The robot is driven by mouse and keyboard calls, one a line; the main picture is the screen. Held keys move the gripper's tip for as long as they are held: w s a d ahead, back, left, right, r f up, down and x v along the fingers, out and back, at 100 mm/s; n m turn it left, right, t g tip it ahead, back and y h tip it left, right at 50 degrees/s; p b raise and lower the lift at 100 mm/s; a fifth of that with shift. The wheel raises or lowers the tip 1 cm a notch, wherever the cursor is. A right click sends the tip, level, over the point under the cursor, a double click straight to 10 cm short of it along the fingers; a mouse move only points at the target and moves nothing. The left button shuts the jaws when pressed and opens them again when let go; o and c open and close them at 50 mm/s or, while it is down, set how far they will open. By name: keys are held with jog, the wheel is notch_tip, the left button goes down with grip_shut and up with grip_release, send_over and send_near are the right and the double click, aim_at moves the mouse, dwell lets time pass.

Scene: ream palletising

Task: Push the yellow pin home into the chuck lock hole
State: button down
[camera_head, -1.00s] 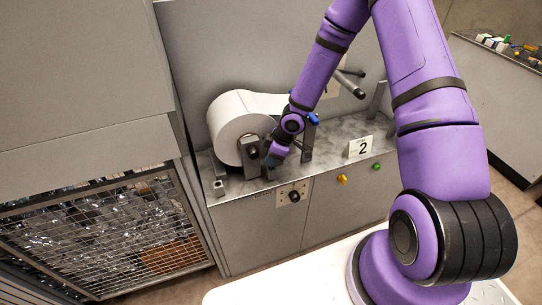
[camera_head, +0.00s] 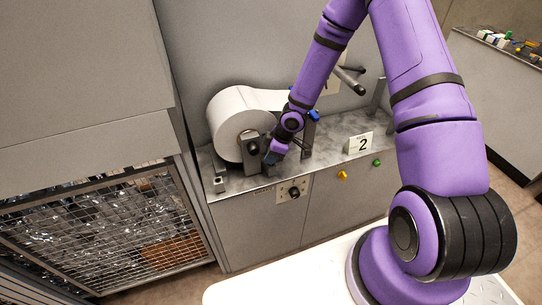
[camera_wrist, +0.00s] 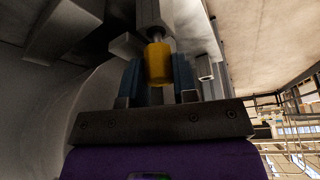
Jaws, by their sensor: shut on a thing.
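The yellow pin (camera_wrist: 158,66) shows in the wrist view between the two blue fingers of my gripper (camera_wrist: 158,78), which is shut on it. A thin metal shank runs from the far end of the pin to a grey block (camera_wrist: 152,14), the chuck part; how deep it sits in the hole I cannot tell. In the head view my gripper (camera_head: 271,158) is at the dark chuck block (camera_head: 252,148) in front of the white paper roll (camera_head: 237,118). The pin is hidden there by my gripper.
The roll stand sits on a grey metal counter (camera_head: 335,142). A sign with a 2 (camera_head: 360,144) stands to the right. A black knob (camera_head: 294,192) is on the cabinet front. A wire mesh cage (camera_head: 110,230) is at the lower left.

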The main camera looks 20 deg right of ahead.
jog(key=shift+r, duration=1.65)
jog(key=shift+f, duration=2)
dwell(0.9)
jog(key=c, duration=0.8)
grip_release()
jog(key=shift+d+r, duration=0.1)
jog(key=shift+v, duration=5.3)
